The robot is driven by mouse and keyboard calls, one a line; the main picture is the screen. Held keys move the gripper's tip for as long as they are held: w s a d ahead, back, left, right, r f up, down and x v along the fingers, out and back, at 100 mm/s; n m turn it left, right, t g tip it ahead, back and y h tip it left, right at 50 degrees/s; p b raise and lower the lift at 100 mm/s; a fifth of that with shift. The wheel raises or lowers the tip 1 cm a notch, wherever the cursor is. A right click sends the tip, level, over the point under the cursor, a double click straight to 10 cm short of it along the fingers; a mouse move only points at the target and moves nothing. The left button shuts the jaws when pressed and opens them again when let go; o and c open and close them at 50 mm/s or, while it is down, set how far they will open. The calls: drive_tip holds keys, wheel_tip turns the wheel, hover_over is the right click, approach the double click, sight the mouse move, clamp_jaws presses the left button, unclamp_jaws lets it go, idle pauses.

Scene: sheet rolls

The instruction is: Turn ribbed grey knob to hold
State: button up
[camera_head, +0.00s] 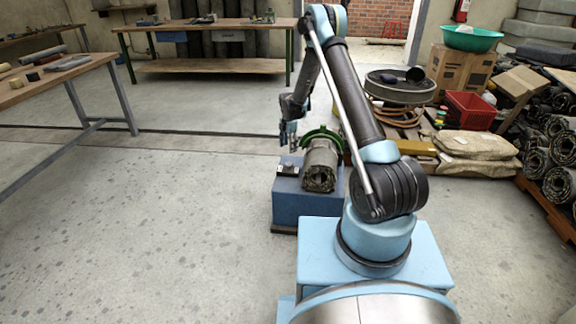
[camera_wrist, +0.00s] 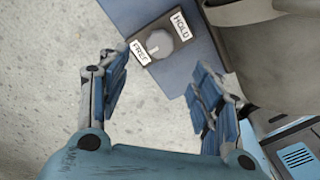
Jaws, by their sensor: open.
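The ribbed grey knob (camera_wrist: 158,44) sits on a dark plate (camera_wrist: 170,52) between a white FREE label (camera_wrist: 140,51) and a white HOLD label (camera_wrist: 181,24). I cannot make out clearly which label the knob points to. In the head view, the small plate (camera_head: 288,170) lies on top of a blue box (camera_head: 296,204). My gripper (camera_wrist: 160,86) is open, one finger to the left and one to the right below the knob in the wrist view, with nothing between them. In the head view, my gripper (camera_head: 287,138) hangs above the box, apart from the plate.
A grey sheet roll (camera_head: 320,168) lies on the box beside the plate, with a green curved part (camera_head: 322,134) behind it. In the wrist view, the roll (camera_wrist: 280,55) is close to the right finger. Open concrete floor lies left of the box.

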sight(288, 164)
wheel_tip(288, 164, down, 11)
drive_tip(key=shift+f, duration=0.15)
idle(0.4)
drive_tip(key=c, duration=1.1)
